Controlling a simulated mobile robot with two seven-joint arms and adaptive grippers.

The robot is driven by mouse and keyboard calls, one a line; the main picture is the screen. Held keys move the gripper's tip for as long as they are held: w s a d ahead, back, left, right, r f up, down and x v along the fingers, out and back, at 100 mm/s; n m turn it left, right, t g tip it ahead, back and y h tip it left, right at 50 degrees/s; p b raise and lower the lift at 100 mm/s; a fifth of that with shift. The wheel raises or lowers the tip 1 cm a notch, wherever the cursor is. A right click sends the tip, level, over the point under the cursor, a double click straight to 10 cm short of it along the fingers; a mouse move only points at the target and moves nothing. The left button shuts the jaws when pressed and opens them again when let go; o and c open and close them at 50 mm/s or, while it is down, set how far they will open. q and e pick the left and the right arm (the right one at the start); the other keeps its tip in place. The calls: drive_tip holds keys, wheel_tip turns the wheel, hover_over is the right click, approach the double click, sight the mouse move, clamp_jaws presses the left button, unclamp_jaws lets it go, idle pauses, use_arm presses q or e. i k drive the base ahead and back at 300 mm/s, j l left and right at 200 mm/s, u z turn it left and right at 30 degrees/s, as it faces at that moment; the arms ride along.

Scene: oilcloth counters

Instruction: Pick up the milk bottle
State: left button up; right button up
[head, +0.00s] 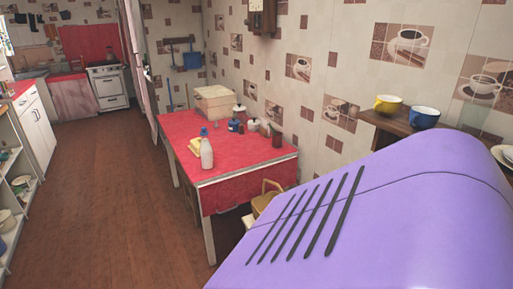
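The milk bottle (206,152) is white with a blue cap. It stands upright near the front left part of a red-covered table (237,170). A yellow item (195,146), perhaps a cloth or sponge, lies just behind and left of it. Neither of my grippers is in view.
A box (214,103), a dark blue pot (234,125) and several jars stand farther back on the table. A large purple body with dark slots fills the lower right. A chair (266,194) stands by the table. Wooden floor (110,200) is clear to the left, beside white shelves (12,190).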

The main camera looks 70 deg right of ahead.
sight(206, 150)
drive_tip(key=l+z, duration=0.1)
drive_tip(key=z, duration=2.5)
drive_tip(key=i+j+z, duration=0.15)
drive_tip(key=j+z, duration=0.3)
drive_tip(key=i+j+z, duration=0.1)
drive_tip(key=j+z, duration=0.2)
drive_tip(key=z, duration=0.2)
drive_tip(key=j+z, duration=0.4)
drive_tip(key=j, duration=0.7)
drive_tip(key=j+z, duration=0.15)
drive_tip(key=j, duration=0.95)
